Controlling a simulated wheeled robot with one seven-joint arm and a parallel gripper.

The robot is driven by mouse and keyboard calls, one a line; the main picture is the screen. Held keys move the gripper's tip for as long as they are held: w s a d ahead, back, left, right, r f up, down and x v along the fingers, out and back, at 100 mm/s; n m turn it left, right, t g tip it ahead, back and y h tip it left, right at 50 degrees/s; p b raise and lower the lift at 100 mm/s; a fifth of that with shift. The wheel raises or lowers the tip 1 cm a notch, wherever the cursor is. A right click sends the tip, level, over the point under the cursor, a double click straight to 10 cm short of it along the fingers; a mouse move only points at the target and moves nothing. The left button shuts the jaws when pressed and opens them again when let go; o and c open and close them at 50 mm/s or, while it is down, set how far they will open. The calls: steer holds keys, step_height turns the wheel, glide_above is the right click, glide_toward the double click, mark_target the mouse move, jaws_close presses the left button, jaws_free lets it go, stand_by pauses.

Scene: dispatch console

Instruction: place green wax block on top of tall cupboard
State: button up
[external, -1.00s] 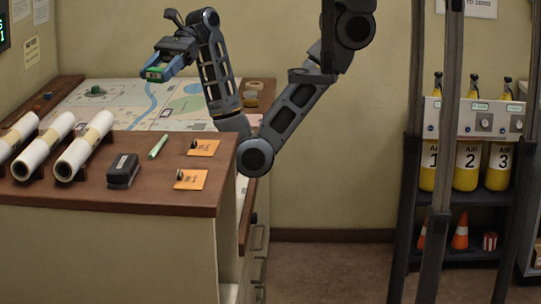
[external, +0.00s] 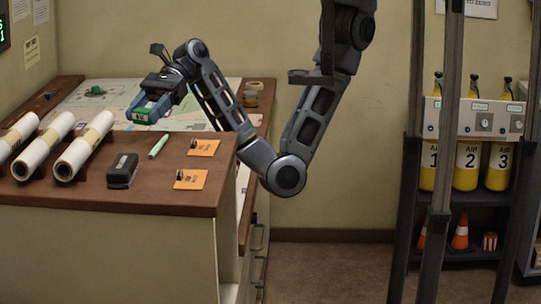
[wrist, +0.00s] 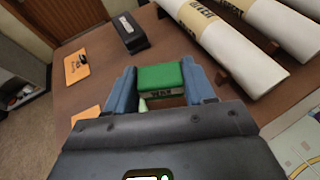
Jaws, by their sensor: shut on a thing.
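My gripper (external: 146,111) is shut on the green wax block (external: 140,115), which has a pale label reading "WAX" in the wrist view (wrist: 160,78). The blue fingers stand on either side of the block. The block appears above the far part of the brown top of the tall cupboard (external: 147,206); the exact gap beneath it is hard to judge. The cupboard has a pale body and a dark wooden top.
The top holds white paper rolls (external: 83,147) at left, a black stapler (external: 122,171), a pale green stick (external: 158,146) and two orange cards (external: 203,147) (external: 190,179) at right. The front middle is bare. A map table (external: 215,98) lies behind.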

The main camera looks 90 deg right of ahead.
mark_target(146, 146)
steer(key=shift+w+a+f, duration=0.1)
steer(key=shift+a+f, duration=0.3)
steer(key=shift+a, duration=0.15)
steer(key=shift+f, duration=2)
steer(key=shift+f, duration=0.2)
steer(key=shift+f, duration=0.25)
steer(key=o, duration=0.7)
steer(key=shift+o, duration=0.2)
steer(key=shift+f, duration=0.1)
steer(key=shift+r, duration=0.45)
steer(key=v, duration=1.2)
steer(key=shift+b, duration=0.3)
